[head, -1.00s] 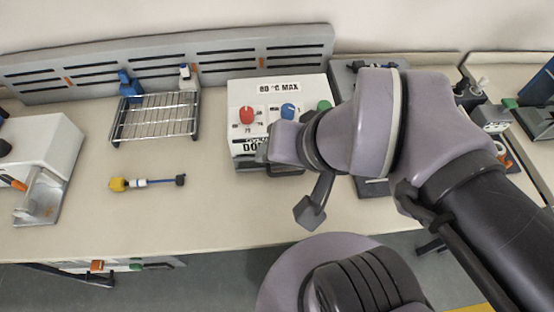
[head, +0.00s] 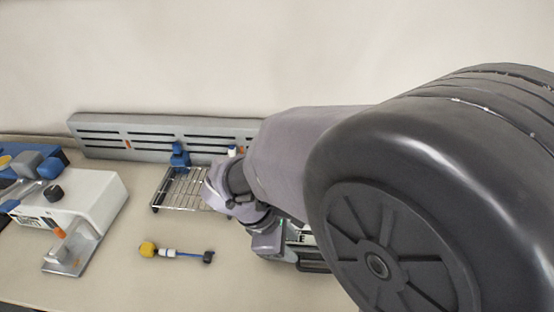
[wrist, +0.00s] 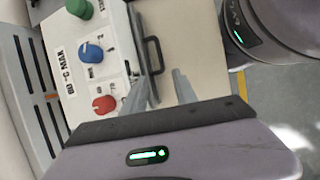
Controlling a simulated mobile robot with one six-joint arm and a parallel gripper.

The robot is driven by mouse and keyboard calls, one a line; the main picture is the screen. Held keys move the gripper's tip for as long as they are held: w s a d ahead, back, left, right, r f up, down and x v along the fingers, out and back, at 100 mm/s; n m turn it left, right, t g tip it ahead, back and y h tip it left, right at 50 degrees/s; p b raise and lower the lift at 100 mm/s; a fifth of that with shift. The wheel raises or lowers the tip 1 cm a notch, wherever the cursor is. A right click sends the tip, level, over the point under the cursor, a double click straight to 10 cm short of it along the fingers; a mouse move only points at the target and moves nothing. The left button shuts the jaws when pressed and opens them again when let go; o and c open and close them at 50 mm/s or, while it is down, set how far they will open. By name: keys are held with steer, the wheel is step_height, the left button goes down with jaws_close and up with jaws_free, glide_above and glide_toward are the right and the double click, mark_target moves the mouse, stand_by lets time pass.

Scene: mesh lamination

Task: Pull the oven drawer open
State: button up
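The oven is a white box with green, blue and red knobs. It fills the upper left of the wrist view (wrist: 70,45). In the head view only a small part of the oven (head: 300,236) shows; my arm covers the rest. The dark drawer handle (wrist: 155,54) stands out from the oven's front. My gripper (wrist: 163,76) is open, with its two grey fingers apart. One fingertip appears on each side of the handle's near end. I cannot tell whether they touch it. The drawer looks close to the oven's front; any gap is unclear.
A wire rack (head: 180,188) stands left of the oven. A yellow-ended tool (head: 175,252) lies on the bench in front of it. A white device (head: 85,205) stands farther left. The slotted grey panel (head: 150,135) runs along the back. Bare bench lies before the handle (wrist: 185,35).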

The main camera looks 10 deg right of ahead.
mark_target(316, 269)
steer(key=b+x, duration=0.9)
steer(key=x, duration=0.8)
steer(key=shift+w+d+f, duration=0.1)
steer(key=shift+d+f, duration=0.15)
steer(key=shift+d, duration=0.05)
steer(key=shift+c, duration=0.4)
jaws_close()
